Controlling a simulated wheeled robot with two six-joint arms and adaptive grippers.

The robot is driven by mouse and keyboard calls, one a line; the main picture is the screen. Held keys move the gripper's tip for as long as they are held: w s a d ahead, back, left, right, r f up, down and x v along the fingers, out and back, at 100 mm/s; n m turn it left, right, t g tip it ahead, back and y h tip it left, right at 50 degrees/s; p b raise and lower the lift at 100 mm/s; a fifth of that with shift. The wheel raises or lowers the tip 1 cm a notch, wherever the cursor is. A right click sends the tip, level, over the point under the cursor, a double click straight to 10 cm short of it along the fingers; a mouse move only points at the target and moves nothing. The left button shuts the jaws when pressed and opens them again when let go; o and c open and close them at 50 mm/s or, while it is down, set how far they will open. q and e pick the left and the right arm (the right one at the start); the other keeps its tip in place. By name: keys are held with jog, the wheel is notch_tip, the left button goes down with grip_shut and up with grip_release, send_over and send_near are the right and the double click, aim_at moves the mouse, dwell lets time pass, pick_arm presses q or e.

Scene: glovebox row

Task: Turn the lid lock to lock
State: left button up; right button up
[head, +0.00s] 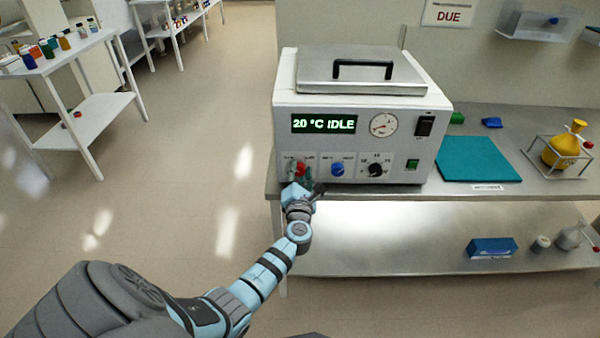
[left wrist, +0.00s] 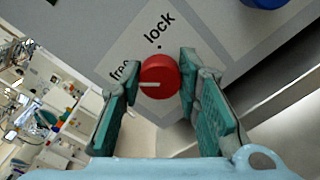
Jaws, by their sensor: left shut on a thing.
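The lid lock is a red round knob (left wrist: 159,77) on the front panel of a white bench machine (head: 262,0). In the head view the red knob (head: 300,169) sits at the panel's lower left. In the left wrist view its white pointer line points left, on the side of the word "free" and away from the word "lock" (left wrist: 159,28). My left gripper (head: 302,182) is shut on the knob, with one green-padded finger on each side of it. The machine's metal lid (head: 320,70) with a black handle lies flat on top. My right gripper is out of view.
A blue knob (head: 337,169) and a black dial (head: 375,170) sit right of the red knob. The display (head: 323,124) reads "20 °C IDLE". A teal mat (head: 480,158) and a flask in a stand (head: 562,152) are on the bench. Floor at left is clear.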

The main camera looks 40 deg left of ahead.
pick_arm(q)
jog(key=m+p, duration=0.2)
jog(key=m, duration=0.2)
jog(key=shift+p, duration=0.35)
jog(key=m+p, duration=0.2)
jog(key=m, duration=0.2)
jog(key=shift+m, duration=0.4)
jog(key=m+p, duration=0.1)
jog(key=m, duration=0.3)
jog(key=shift+f+m+p, duration=0.1)
jog(key=shift+m+p, duration=0.2)
jog(key=m+p, duration=0.1)
jog(key=m, duration=0.3)
jog(key=shift+f, duration=0.1)
jog(key=shift+m, duration=0.3)
jog(key=o, duration=1.1)
jog(key=shift+o, duration=0.2)
